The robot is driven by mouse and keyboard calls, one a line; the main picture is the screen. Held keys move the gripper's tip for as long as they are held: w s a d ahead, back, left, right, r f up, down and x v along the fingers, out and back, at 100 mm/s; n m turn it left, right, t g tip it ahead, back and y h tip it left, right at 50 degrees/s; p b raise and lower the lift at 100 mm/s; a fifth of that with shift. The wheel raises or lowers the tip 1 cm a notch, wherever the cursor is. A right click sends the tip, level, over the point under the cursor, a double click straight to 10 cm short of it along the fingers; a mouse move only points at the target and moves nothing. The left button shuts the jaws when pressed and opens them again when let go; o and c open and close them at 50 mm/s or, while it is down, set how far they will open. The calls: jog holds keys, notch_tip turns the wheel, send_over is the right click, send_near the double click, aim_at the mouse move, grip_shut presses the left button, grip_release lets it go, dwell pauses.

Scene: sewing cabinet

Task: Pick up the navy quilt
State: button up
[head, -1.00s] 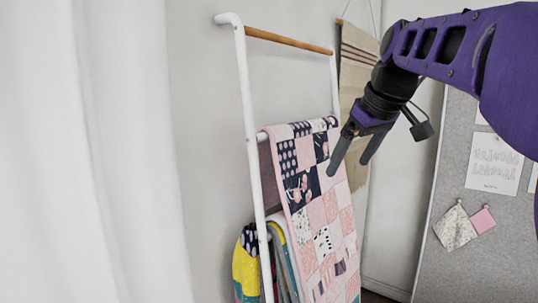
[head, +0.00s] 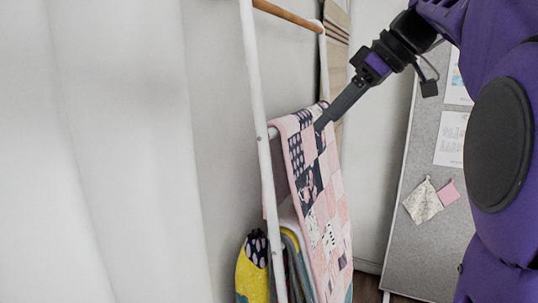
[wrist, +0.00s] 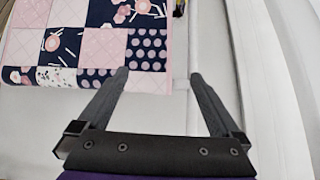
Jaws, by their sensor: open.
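The navy quilt, a patchwork of navy, pink and white squares (head: 312,190), hangs over an upper rung of a white ladder rack (head: 262,150). In the wrist view its patchwork (wrist: 85,45) fills the upper left, with a pink-bound edge at the right. My gripper (head: 318,127) is open at the quilt's upper part in the head view. In the wrist view my gripper (wrist: 158,75) has its left fingertip overlapping the quilt's corner and its right fingertip beyond the edge, over pale background. I cannot tell whether either finger touches the cloth.
A yellow, navy and teal textile (head: 251,272) hangs lower on the rack. The rack has a wooden top rung (head: 285,13). A beige hanging (head: 336,60) is behind my arm. A grey pinboard (head: 420,240) with papers stands right. A white curtain (head: 110,150) covers the left.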

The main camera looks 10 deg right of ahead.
jog(key=b+x, duration=0.2)
jog(key=x, duration=0.7)
jog(key=shift+w+a+f+b, duration=0.15)
jog(key=shift+a+f+b, duration=0.1)
jog(key=shift+f+b, duration=0.05)
jog(key=shift+a+f, duration=0.1)
jog(key=b+x, duration=0.1)
jog(key=x, duration=0.1)
jog(key=shift+w+a+f+b, duration=0.15)
jog(key=shift+w+f+b, duration=0.05)
jog(key=shift+f+b, duration=0.1)
dwell(0.5)
jog(key=shift+c, duration=0.2)
grip_shut()
dwell(0.8)
